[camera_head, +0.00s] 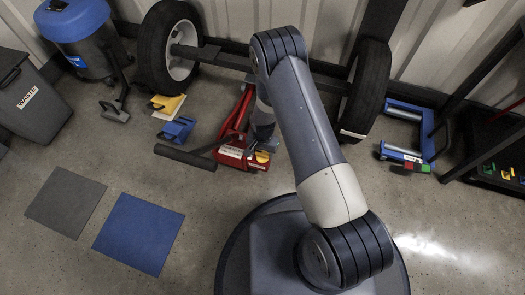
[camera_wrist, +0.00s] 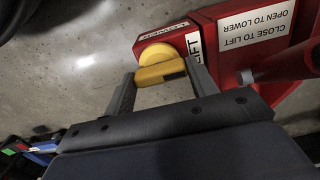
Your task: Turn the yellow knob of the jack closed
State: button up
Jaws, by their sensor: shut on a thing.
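The red jack (camera_head: 235,133) stands on the floor under the axle, just left of my arm in the head view. Its red body (camera_wrist: 203,22) also fills the upper right of the wrist view, with white labels reading "LIFT" and "CLOSE TO LIFT OPEN TO LOWER". The yellow knob (camera_wrist: 158,56) has a round part at the jack's side and a flat bar. In the head view the knob (camera_head: 262,157) is small and partly hidden by my wrist. My gripper (camera_wrist: 160,78) is shut on the knob's bar, with one finger on each side.
Two wheels on an axle (camera_head: 215,57) are at the back. Grey (camera_head: 66,206) and blue (camera_head: 138,232) mats lie at the left front.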

aim_at(263, 152)
jog(key=shift+w, duration=0.1)
jog(key=o, duration=1)
jog(key=shift+r, duration=0.1)
notch_tip(263, 152, up, 11)
jog(key=p, duration=0.4)
jog(key=shift+f, duration=0.2)
notch_tip(263, 152, down, 11)
jog(key=b, duration=0.4)
jog(key=shift+r, duration=0.1)
